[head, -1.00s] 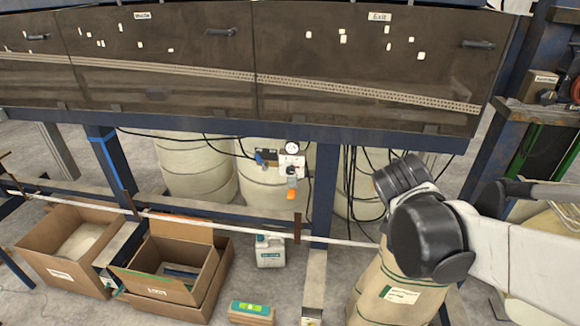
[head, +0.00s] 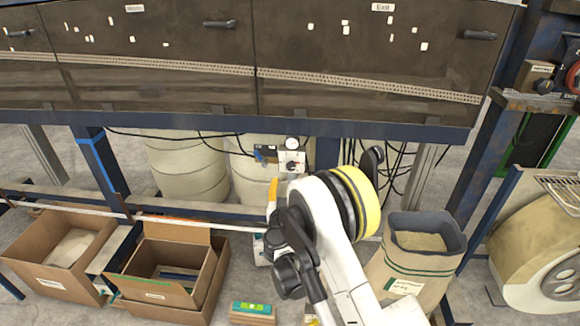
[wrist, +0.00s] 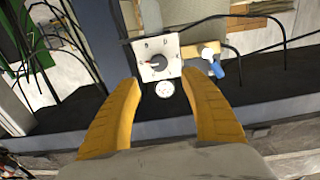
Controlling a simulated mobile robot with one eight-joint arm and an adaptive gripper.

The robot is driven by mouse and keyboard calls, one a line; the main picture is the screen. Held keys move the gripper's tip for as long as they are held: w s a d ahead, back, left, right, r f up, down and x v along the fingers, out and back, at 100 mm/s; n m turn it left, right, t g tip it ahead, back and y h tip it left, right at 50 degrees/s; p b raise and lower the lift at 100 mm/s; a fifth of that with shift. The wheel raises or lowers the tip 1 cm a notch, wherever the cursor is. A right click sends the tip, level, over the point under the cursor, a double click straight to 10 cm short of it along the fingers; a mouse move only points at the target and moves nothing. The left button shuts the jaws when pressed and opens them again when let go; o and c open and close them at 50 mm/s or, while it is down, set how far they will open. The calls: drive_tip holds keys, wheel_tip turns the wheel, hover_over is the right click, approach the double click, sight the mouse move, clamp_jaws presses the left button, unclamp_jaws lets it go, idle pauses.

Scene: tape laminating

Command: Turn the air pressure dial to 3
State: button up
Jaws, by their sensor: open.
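The air pressure dial is a dark round knob (wrist: 156,60) on a pale square plate (wrist: 146,48), with small marks too blurred to read. In the head view the plate (head: 291,161) hangs below the machine's blue beam. A round white gauge (wrist: 165,88) adjoins the plate; it also shows in the head view (head: 292,142). My gripper (wrist: 160,77) is open and empty. Its yellow fingers reach towards the plate, apart, with the gauge between their tips in the wrist view. In the head view, one yellow finger (head: 272,194) shows below the plate and the arm hides the rest.
A blue-handled valve (wrist: 216,68) sits beside the plate, with black cables (wrist: 245,30) nearby. The blue beam (head: 200,124) runs above the plate. Open cardboard boxes (head: 168,292) and a sack (head: 395,275) stand on the floor below.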

sight(291, 167)
drive_tip(key=w+b, duration=0.1)
drive_tip(key=w, duration=0.3)
drive_tip(key=w+b, duration=0.2)
drive_tip(key=w, duration=0.3)
drive_tip(key=shift+d+f, duration=0.1)
drive_tip(key=shift+d, duration=0.1)
drive_tip(key=shift+w, duration=0.75)
clamp_jaws()
